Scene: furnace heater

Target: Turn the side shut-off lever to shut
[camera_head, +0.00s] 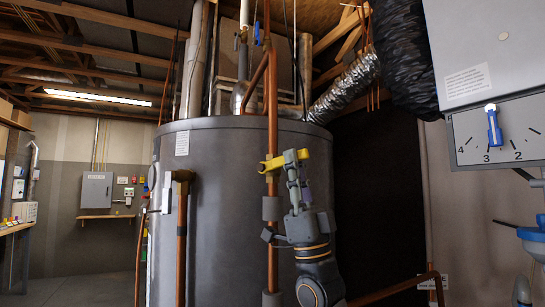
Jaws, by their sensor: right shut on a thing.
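The yellow shut-off lever (271,164) sits on a vertical copper pipe (272,110) in front of the big grey tank. It points to the right across the pipe, nearly level and tilted slightly up at its right end. My right gripper (295,162) comes up from below, right of the pipe, and is shut on the lever's right part. Its fingers hide some of the lever. My left gripper is not in view.
The grey tank (225,210) stands close behind the lever. Another copper pipe (181,240) runs down on the left. A white box with a numbered dial (511,140) and blue pointer is at the right. A grey wall panel (96,190) hangs at the far left.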

